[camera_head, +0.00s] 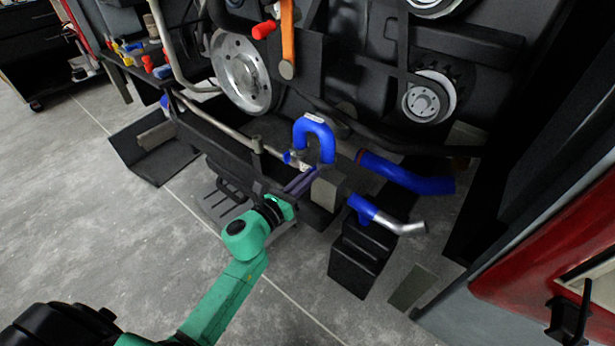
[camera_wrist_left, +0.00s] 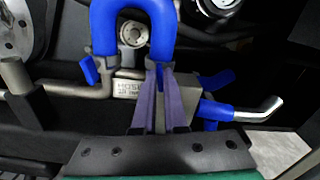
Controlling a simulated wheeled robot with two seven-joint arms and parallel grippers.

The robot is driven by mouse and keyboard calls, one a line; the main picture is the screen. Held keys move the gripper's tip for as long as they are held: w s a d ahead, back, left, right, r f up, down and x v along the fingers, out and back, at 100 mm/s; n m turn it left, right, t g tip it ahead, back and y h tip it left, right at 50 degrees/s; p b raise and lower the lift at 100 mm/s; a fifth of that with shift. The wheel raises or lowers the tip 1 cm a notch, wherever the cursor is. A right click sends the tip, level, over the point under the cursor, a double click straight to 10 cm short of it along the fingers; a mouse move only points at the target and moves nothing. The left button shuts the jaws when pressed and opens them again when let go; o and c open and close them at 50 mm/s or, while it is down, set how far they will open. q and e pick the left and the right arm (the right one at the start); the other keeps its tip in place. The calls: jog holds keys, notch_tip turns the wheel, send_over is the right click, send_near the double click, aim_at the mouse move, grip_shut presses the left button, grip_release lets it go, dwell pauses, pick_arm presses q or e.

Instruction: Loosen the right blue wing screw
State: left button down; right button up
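A blue U-shaped hose (camera_head: 315,130) stands upright on metal pipe ends low on the engine; it also shows in the left wrist view (camera_wrist_left: 104,30). A blue wing screw (camera_wrist_left: 88,70) sits left of its left leg. A small blue piece (camera_wrist_left: 215,80) shows right of the fingers; I cannot tell if it is the right wing screw. My left gripper (camera_head: 300,180) points up at the hose's right leg. Its purple fingers (camera_wrist_left: 159,70) lie close together, a narrow strip between them, tips just under that leg. Whether they grip anything is hidden. My right gripper is out of view.
A blue hose (camera_head: 408,176) and a blue-sleeved metal elbow (camera_head: 395,224) lie to the right, above a black box (camera_head: 358,262). A pulley (camera_head: 428,98) and a large metal disc (camera_head: 240,75) are above. A red cabinet (camera_head: 540,255) stands at right.

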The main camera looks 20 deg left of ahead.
pick_arm(q)
jog(key=shift+n, duration=0.3)
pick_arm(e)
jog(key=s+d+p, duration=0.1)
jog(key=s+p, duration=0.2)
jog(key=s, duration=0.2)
pick_arm(q)
jog(key=shift+f+n+p, duration=0.2)
jog(key=shift+n+p, duration=2.1)
jog(key=shift+n, duration=5.55)
jog(key=shift+f+n+p, duration=0.2)
jog(key=shift+n+p, duration=2.1)
jog(key=shift+n, duration=5.55)
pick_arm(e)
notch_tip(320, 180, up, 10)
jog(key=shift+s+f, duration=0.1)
